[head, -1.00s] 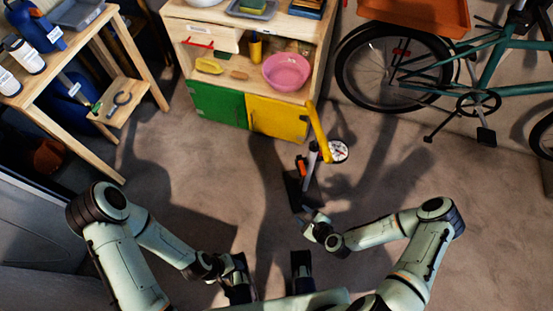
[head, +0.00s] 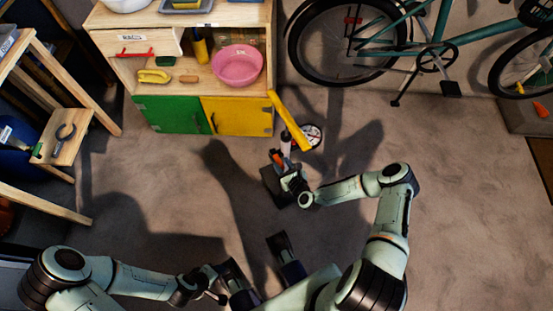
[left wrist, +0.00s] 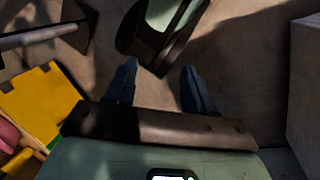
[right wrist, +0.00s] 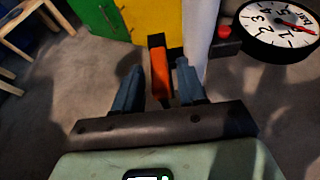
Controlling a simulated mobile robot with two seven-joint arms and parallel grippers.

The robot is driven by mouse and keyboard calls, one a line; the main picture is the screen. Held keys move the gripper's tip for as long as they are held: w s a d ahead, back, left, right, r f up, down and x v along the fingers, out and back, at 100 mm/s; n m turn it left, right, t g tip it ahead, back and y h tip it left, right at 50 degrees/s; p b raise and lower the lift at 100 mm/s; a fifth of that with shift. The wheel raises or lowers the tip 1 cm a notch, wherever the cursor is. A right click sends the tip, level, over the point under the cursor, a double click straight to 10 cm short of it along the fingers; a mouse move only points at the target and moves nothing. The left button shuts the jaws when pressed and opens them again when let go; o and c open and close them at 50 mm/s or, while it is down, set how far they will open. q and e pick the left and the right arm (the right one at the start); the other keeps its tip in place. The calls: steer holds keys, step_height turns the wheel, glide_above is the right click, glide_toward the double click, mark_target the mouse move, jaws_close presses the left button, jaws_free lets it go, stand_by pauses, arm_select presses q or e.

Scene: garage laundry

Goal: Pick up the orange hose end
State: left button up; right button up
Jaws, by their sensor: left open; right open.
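The orange hose end (right wrist: 160,72) stands upright between the fingertips of my right gripper (right wrist: 159,66) in the right wrist view. The fingers are open, with a gap on each side of it. In the head view the orange hose end (head: 285,152) is a small spot just beyond my right gripper (head: 281,164), partly hidden by it. It is beside a floor pump with a yellow handle (head: 289,120), a pale barrel (right wrist: 196,45) and a round white gauge (head: 312,136). My left gripper (left wrist: 158,68) is open and empty, away from the pump.
A wooden cabinet with green (head: 168,114) and yellow doors (head: 236,115) stands behind the pump, with a pink bowl (head: 238,66) on its shelf. A green bicycle (head: 410,45) is at the back right. A wooden bench (head: 60,135) stands left. Floor to the right is open.

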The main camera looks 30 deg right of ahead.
mark_target(279, 161)
steer(key=b+x, duration=0.1)
steer(key=x, duration=0.4)
steer(key=shift+a+f, duration=0.1)
arm_select(q)
steer(key=shift+w+a+f+t, duration=0.25)
steer(key=shift+w+f, duration=0.15)
steer(key=shift+w, duration=0.1)
steer(key=shift+w+a+f+t, duration=0.15)
steer(key=shift+w+a+f, duration=0.1)
steer(key=shift+w+f, duration=0.2)
arm_select(e)
jaws_close()
arm_select(q)
steer(key=shift+r, duration=0.1)
